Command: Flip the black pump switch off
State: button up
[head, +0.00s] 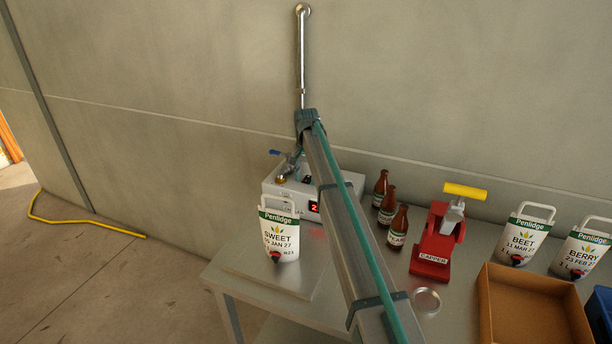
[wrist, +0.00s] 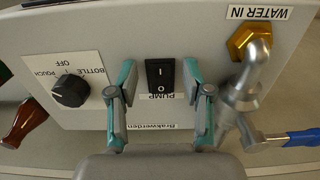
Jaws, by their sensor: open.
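The black pump switch (wrist: 161,82) is a rocker marked I and O on the grey panel (wrist: 212,30), with an upside-down PUMP label below it in the wrist view. I cannot tell which half is pressed in. My gripper (wrist: 158,72) is open, its teal-edged fingers on either side of the switch with nothing between them but the panel and switch. Whether the fingertips touch the panel is unclear.
A black selector knob (wrist: 70,88) is left of the switch; a brass WATER IN fitting (wrist: 248,40) and blue-handled valve (wrist: 298,138) are right. A SWEET pouch (head: 279,232), brown bottles (head: 397,232), a red capper (head: 436,245) and a cardboard box (head: 530,322) occupy the table.

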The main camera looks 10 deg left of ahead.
grip_shut()
jog(key=shift+w+r+g+p, duration=0.25)
jog(key=shift+w+g+p, duration=0.35)
jog(key=shift+g, duration=0.3)
jog(key=shift+s+g+y, duration=0.1)
jog(key=shift+g+y, duration=0.2)
jog(key=shift+s+d+f, duration=0.1)
grip_release()
